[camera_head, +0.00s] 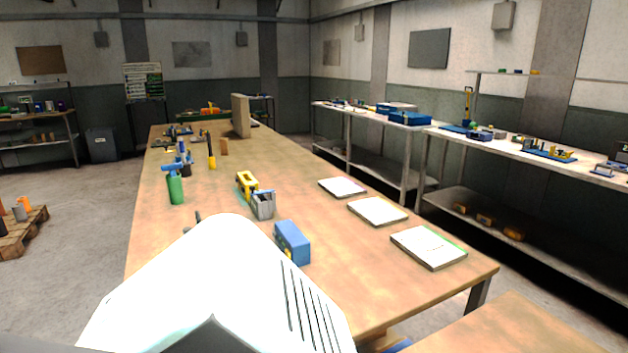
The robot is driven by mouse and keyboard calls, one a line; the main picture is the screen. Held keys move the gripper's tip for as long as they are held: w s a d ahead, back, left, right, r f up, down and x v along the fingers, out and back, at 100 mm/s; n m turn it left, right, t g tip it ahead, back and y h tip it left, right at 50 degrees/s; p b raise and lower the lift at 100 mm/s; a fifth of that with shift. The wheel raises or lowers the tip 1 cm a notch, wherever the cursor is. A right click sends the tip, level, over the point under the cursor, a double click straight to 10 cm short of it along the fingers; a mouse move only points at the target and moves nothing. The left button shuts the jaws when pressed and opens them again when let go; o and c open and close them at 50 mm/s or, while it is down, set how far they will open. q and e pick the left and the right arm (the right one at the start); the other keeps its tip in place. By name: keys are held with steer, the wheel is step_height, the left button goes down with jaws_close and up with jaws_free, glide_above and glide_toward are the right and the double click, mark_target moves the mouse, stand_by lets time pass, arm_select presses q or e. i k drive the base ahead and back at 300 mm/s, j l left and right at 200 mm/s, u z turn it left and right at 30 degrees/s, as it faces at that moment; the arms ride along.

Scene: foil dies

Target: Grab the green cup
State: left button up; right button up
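A green cylinder (176,189), the only clearly green cup-like thing, stands upright near the left edge of the long wooden table (305,190). A blue piece shows at its top; I cannot tell whether it is part of it or a tool inside it. Neither of my grippers is in view. A large white rounded part, which looks like my own body, fills the lower left and hides the near left part of the table.
Right of the green cylinder are a yellow block (247,182), a grey holder (263,205) and a blue box (292,242). White pads (429,246) lie along the right side. Tools and an upright board (240,115) stand farther back. Floor at left is partly clear.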

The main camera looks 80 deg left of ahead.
mark_target(174, 184)
steer(key=i+j, duration=0.25)
steer(key=i, duration=0.15)
steer(key=u, duration=2.75)
